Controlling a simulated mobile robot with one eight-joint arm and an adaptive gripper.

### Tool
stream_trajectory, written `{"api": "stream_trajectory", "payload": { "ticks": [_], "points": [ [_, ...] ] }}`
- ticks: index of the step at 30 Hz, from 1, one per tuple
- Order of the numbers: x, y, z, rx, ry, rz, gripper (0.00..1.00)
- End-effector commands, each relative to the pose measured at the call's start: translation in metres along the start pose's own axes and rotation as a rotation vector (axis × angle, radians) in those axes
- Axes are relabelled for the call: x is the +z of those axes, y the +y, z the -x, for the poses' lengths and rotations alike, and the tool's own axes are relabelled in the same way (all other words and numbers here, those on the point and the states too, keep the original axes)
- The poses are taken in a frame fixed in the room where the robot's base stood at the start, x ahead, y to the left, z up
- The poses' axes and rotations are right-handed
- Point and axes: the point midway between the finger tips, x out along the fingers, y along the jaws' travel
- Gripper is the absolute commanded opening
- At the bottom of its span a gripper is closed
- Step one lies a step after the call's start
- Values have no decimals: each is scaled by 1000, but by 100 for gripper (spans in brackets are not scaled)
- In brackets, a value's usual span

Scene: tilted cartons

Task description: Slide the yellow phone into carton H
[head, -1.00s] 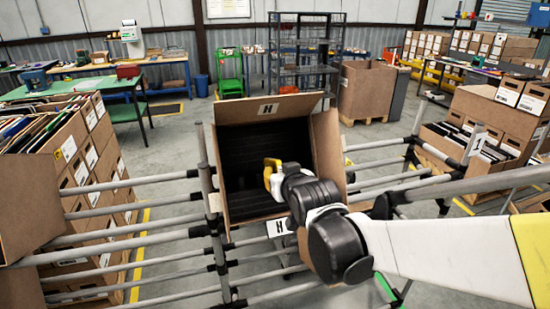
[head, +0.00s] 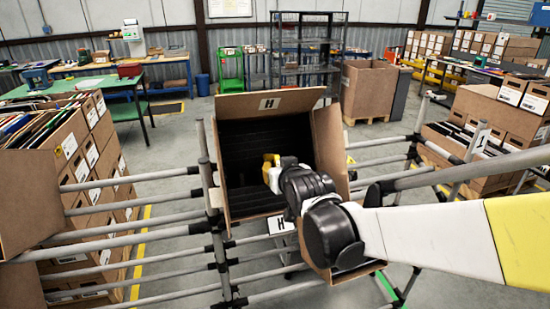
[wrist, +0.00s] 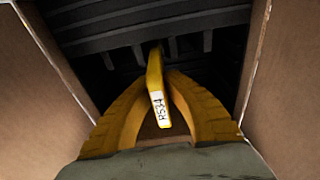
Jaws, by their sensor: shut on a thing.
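Carton H (head: 232,207) is a tilted, open cardboard carton in the middle of the head view, with an H label on its raised flap and a dark ribbed inside. My gripper (head: 268,162) is at the carton's mouth, in front of the dark inside. In the wrist view my yellow fingers (wrist: 160,115) are shut on the yellow phone (wrist: 156,85), which is seen edge-on with a white label reading R534. The phone points toward the black ribs inside the carton. Cardboard sides stand left and right of the fingers. In the head view the phone is hard to tell from the yellow fingers.
A grey pipe rack (head: 208,165) holds the carton. A carton with several upright items (head: 40,140) stands at the left, more cartons (head: 500,100) at the right. The carton's right flap (head: 328,155) is close beside my wrist.

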Motion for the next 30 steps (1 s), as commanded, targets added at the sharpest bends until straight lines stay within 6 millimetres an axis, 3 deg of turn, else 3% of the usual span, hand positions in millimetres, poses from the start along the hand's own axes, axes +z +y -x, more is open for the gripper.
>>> {"api": "stream_trajectory", "payload": {
  "ticks": [13,30],
  "points": [
    [0,0,-1,0,1,0,0],
    [5,0,-22,0,1,0,0]
  ]
}}
